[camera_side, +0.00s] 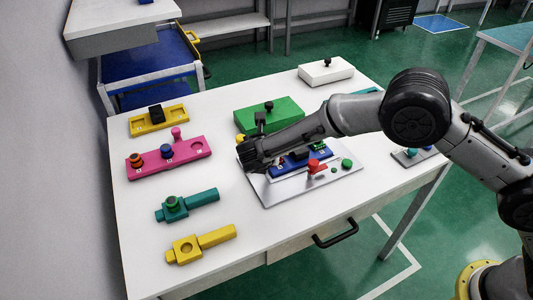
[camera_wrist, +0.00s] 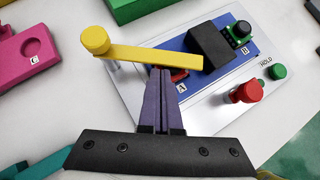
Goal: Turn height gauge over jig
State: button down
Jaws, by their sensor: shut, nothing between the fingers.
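A yellow bar with a round knob at its left end, likely the height gauge (camera_wrist: 150,54), reaches over the left part of the blue jig (camera_wrist: 222,70) in the wrist view. Its right end lies by a black block (camera_wrist: 210,45) on the jig. The jig also shows in the side view (camera_side: 293,165), on a silver plate. My gripper (camera_wrist: 161,72) is shut and empty, its purple fingertips right at the near side of the yellow bar; I cannot tell if they touch. In the side view my gripper (camera_side: 246,160) hides most of the bar. A red part beside label A is partly hidden.
A red knob (camera_wrist: 245,92) and a green knob (camera_wrist: 277,72) stand on the plate. A green block (camera_side: 270,116) is behind, a pink block (camera_side: 168,160) with pegs at left, and teal (camera_side: 187,204) and yellow (camera_side: 200,244) handled parts in front.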

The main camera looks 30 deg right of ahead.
jog(key=s+a, duration=0.1)
jog(key=s+a+r, duration=0.1)
jog(key=s, duration=0.1)
jog(key=shift+s+a, duration=0.25)
jog(key=shift+a, duration=0.15)
jog(key=s+r+m+t+h, duration=0.2)
jog(key=s+r+m+h, duration=0.15)
jog(key=r, duration=0.35)
jog(key=s+a+f+n+t, duration=0.1)
jog(key=f, duration=0.2)
jog(key=s+a+f+t+h, duration=0.1)
jog(key=a+f+t, duration=0.1)
jog(key=f, duration=0.1)
jog(key=s+a+f+n+t+h, duration=0.1)
jog(key=a+f+t, duration=0.1)
jog(key=f, duration=0.1)
jog(key=shift+s+a+n, duration=0.25)
jog(key=shift+s+n, duration=0.05)
jog(key=shift+n, duration=0.05)
jog(key=shift+s+f, duration=0.15)
jog(key=shift+f, duration=0.15)
jog(key=x, duration=1.3)
jog(key=shift+w+d+r, duration=0.1)
jog(key=shift+w+d, duration=0.15)
jog(key=shift+w, duration=0.05)
